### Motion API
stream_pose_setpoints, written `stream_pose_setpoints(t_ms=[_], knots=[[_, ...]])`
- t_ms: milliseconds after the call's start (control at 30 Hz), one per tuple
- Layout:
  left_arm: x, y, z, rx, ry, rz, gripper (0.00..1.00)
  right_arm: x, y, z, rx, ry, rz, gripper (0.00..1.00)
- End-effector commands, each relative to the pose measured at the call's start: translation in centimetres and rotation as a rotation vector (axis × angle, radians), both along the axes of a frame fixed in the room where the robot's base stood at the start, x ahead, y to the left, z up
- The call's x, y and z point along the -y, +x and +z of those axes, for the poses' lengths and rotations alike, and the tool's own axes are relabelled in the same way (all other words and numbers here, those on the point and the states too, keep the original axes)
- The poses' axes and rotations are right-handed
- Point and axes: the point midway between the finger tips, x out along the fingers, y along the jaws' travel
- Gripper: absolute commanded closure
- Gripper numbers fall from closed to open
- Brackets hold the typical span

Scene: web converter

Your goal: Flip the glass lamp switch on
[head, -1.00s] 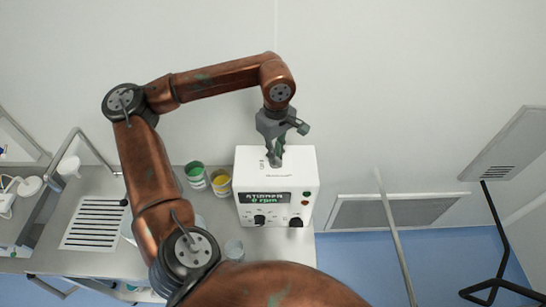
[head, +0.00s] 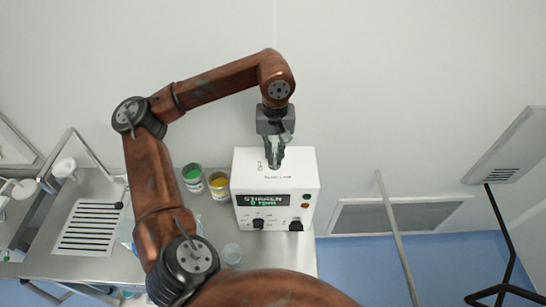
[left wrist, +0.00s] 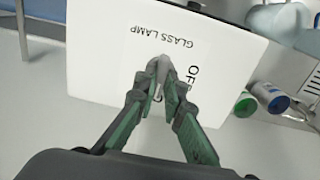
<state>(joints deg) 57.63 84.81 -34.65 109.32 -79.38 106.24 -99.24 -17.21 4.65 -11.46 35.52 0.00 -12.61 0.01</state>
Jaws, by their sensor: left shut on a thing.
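The white control box (head: 275,178) stands on the bench, with a lit display on its front reading "STIRRER 0 rpm". The small grey glass lamp switch (left wrist: 160,66) is on this top face, partly hidden by my fingers. My left gripper (head: 274,160) comes down from above onto the box top. In the left wrist view its green-grey fingertips (left wrist: 160,75) are closed together on the switch. The other position label is hidden behind the fingers. My right gripper is not in view.
The box front has two black knobs and small buttons. A wall lies behind; a pale pole (head: 398,240) stands at right.

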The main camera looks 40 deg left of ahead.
Motion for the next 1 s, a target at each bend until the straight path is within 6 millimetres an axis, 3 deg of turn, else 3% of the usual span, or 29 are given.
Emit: stream_pose_setpoints(t_ms=[500, 533, 767, 1000], knots=[[0.2, -0.36, -0.13, -0.01, -0.003, -0.028, 1.0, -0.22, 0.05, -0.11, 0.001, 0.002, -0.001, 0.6], [0.2, -0.36, -0.13, -0.01, -0.003, -0.028, 0.9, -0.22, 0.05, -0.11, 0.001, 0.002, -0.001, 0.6], [0.08, -0.22, -0.05, -0.006, -0.002, -0.023, 0.74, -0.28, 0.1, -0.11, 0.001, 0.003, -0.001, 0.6], [-0.1, -0.21, -0.02, -0.003, -0.003, -0.021, 0.73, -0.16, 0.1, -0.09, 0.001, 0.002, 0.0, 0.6]])
